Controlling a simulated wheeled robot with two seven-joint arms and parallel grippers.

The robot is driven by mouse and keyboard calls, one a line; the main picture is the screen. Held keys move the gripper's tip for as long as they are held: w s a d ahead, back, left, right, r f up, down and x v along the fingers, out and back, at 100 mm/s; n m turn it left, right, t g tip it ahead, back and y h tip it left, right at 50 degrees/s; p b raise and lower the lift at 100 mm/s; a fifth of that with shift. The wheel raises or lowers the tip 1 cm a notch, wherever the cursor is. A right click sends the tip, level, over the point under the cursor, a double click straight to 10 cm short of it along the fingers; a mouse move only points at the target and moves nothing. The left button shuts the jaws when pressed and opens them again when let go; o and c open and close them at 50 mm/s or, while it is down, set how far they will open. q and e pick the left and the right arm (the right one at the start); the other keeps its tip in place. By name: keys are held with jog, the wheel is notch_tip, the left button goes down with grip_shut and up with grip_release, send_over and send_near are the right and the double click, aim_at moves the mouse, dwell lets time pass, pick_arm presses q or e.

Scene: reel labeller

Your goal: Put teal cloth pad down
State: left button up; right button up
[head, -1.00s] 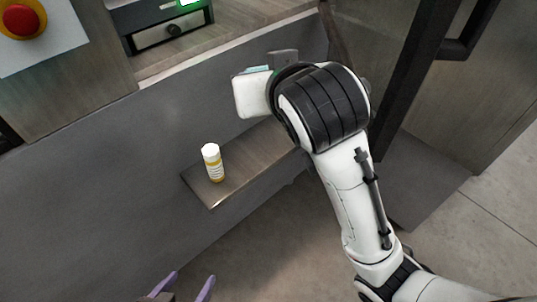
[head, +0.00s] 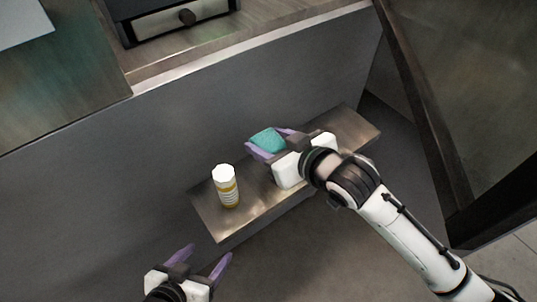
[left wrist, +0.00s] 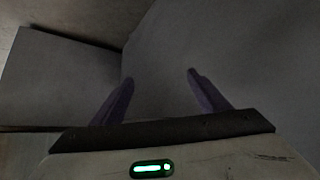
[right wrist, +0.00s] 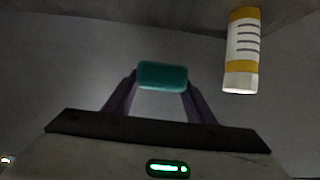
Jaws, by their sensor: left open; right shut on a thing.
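The teal cloth pad (head: 267,140) is between the purple fingers of my right gripper (head: 268,145), over the small wooden shelf (head: 222,222). In the right wrist view the pad (right wrist: 162,75) spans the fingertips of the right gripper (right wrist: 162,88), which is shut on it. I cannot tell whether the pad touches the shelf. My left gripper (head: 204,258) is open and empty at the bottom of the head view, in front of the shelf. Its two spread fingers also show in the left wrist view (left wrist: 160,85).
A white bottle with a yellow band (head: 228,188) stands upright on the shelf, left of the right gripper. It also shows in the right wrist view (right wrist: 242,50). A drawer (head: 182,20) sits on the counter above. The shelf's right end (head: 352,128) is bare.

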notch_tip(320, 180, down, 6)
jog(key=shift+s+b, duration=0.15)
jog(key=shift+b, duration=0.55)
notch_tip(320, 180, down, 3)
jog(key=shift+f+b, duration=0.1)
jog(key=shift+b, duration=0.35)
jog(key=shift+f, duration=0.25)
jog(key=shift+r, duration=0.1)
jog(key=shift+f, duration=0.2)
jog(key=o, duration=0.9)
pick_arm(q)
jog(key=shift+s+a+f, duration=0.1)
jog(key=shift+s+f, duration=0.15)
jog(key=shift+f, duration=0.35)
jog(key=shift+s+f, duration=0.25)
jog(key=shift+f, duration=0.35)
pick_arm(e)
jog(key=shift+o, duration=1.1)
jog(key=shift+r, duration=0.1)
